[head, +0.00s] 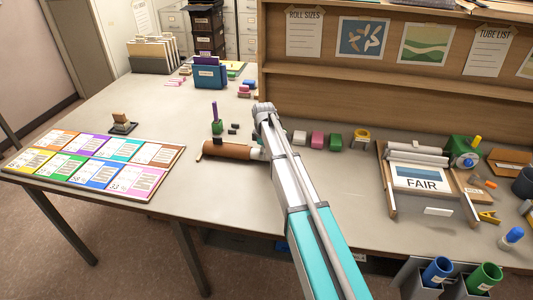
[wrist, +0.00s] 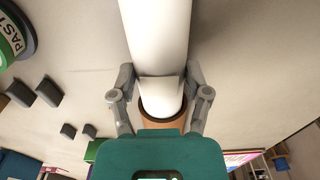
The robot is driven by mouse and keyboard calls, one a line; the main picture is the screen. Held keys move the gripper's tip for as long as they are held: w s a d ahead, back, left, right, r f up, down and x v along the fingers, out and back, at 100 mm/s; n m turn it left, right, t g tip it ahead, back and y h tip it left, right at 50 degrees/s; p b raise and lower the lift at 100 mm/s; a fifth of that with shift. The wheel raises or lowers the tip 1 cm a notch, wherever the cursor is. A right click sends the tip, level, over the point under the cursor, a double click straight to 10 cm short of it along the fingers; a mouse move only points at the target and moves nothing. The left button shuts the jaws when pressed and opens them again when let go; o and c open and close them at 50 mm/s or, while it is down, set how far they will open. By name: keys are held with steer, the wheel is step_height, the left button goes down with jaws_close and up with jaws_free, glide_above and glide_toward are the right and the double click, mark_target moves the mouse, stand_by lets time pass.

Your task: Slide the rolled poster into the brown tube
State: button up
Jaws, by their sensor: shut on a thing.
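The brown tube (head: 228,149) lies on its side on the desk in the head view, its right end towards my arm. In the wrist view its round open mouth (wrist: 146,113) shows just beyond my fingers. The white rolled poster (wrist: 157,30) runs down the wrist view, and its near end shows inside the rim of the mouth. How deep it sits I cannot tell. My gripper (wrist: 160,92) is shut on the poster, one finger on each side.
A sorting board (head: 95,164) of coloured cards lies at the left. A stamp on a pad (head: 122,122) stands behind it. Several small blocks (head: 317,140) line the shelf's foot. A FAIR print stand (head: 420,180) is at the right. The desk in front of the tube is clear.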

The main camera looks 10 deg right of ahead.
mark_target(253, 149)
steer(key=shift+w+a, duration=0.25)
steer(key=shift+a, duration=0.45)
steer(key=shift+w+a, duration=0.2)
steer(key=shift+a, duration=0.5)
steer(key=shift+w+a, duration=0.25)
steer(key=shift+a, duration=0.45)
steer(key=o, duration=1.3)
steer(key=shift+r+p, duration=3.5)
steer(key=shift+f, duration=0.15)
